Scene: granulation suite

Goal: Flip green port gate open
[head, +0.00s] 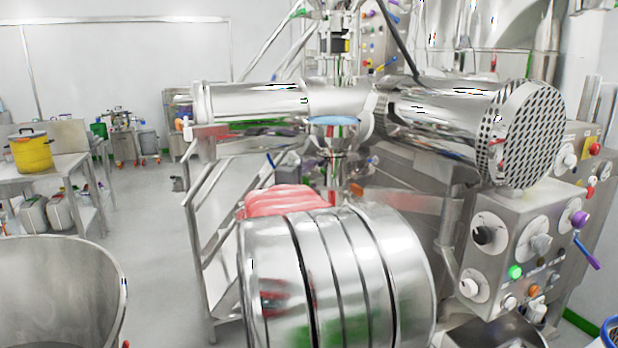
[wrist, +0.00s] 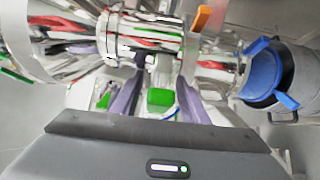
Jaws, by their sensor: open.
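A small green block (wrist: 160,97), which looks like the green port gate's handle, shows in the middle of the wrist view. It sits on a pale metal fitting below a shiny horizontal pipe. My gripper (wrist: 160,100) is open, with its two purple-grey fingers to the left and right of the green block in the picture. Nothing is held between them. I cannot tell how far the block is from the fingertips, or whether the gate is open or closed. In the head view I cannot make out the gate or my gripper.
In the wrist view, a blue clamp (wrist: 262,76) on a grey vessel is at right and an orange tab (wrist: 201,18) at the top. The head view shows a large steel drum (head: 330,285), a control box (head: 520,245) at right and a bin (head: 60,290) at lower left.

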